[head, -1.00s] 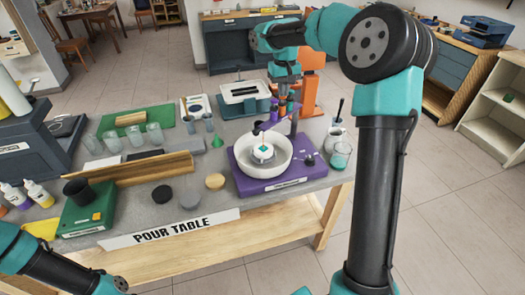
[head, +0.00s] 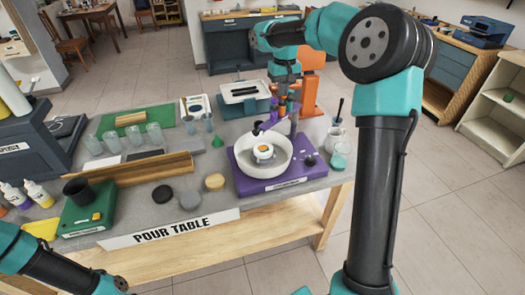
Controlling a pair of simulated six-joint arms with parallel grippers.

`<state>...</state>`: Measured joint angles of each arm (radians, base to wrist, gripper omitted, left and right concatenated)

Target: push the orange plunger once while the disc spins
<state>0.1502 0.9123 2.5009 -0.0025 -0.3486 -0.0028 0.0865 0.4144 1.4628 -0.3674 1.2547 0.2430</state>
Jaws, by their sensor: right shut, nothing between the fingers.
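The purple spin machine (head: 245,178) stands at the table's right end, with a white bowl (head: 243,172) on it. Inside the bowl is a small white disc (head: 263,152) with an orange spot in its middle. A dark nozzle (head: 258,128) hangs over the bowl from a purple post (head: 294,122). Small orange parts, seemingly the orange plunger (head: 282,103), show at the top of the post. My right gripper (head: 283,92) is shut, pointing down right over the plunger; whether they touch is too small to tell. My left gripper is out of view.
A beaker (head: 338,160) and a cup with a brush (head: 335,137) stand right of the machine. A white tray (head: 245,92) is behind it. Round pucks (head: 189,200), a wooden rail (head: 150,172) and a green box (head: 88,210) lie to the left.

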